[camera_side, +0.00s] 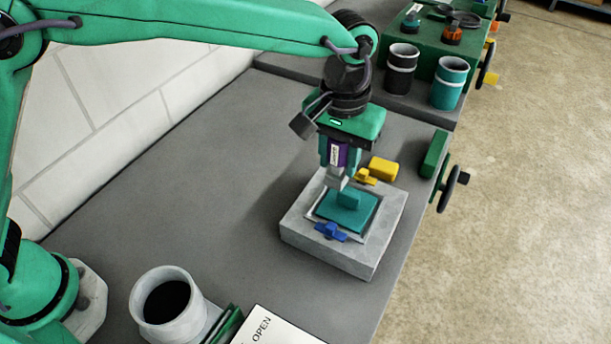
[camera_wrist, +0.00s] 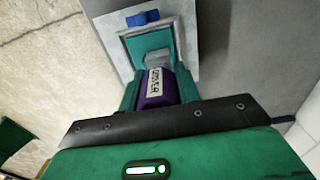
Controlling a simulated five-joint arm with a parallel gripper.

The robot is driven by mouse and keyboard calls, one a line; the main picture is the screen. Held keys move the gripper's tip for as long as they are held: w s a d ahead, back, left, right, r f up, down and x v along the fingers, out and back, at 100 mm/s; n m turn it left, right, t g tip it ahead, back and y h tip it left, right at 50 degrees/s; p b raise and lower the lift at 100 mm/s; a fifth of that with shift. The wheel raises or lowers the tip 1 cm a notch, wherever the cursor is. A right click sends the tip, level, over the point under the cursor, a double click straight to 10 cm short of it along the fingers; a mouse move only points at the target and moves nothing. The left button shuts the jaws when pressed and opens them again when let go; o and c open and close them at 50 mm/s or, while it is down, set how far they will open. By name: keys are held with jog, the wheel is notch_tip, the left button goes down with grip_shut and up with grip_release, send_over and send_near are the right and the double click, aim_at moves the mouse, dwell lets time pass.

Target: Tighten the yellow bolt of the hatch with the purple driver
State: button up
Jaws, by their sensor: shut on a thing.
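My gripper (camera_side: 337,160) is shut on the purple driver (camera_side: 342,154), which has a white label and a broad grey tip pointing down. The driver also shows in the wrist view (camera_wrist: 153,99). The teal hatch (camera_side: 345,212) is set in a pale grey block (camera_side: 325,249) on the bench, below my gripper. The yellow bolt (camera_side: 365,178) is at the block's back edge, just right of the driver's tip; I cannot tell whether they touch. It is hidden in the wrist view. A blue bolt (camera_side: 331,231) is at the near edge, also seen in the wrist view (camera_wrist: 142,18).
A yellow block (camera_side: 383,169) lies close behind the yellow bolt. A dark cup (camera_side: 401,70) and a teal cup (camera_side: 449,83) stand at the back. The bench's left middle is clear.

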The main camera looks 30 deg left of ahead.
jog(key=w+d, duration=0.2)
jog(key=w, duration=0.7)
jog(key=shift+w+r, duration=0.25)
jog(key=shift+r, duration=0.1)
jog(key=shift+f, duration=0.15)
send_over(364, 171)
jog(key=shift+f, duration=2.35)
jog(key=shift+f, duration=1)
jog(key=shift+m, duration=0.3)
dwell(0.3)
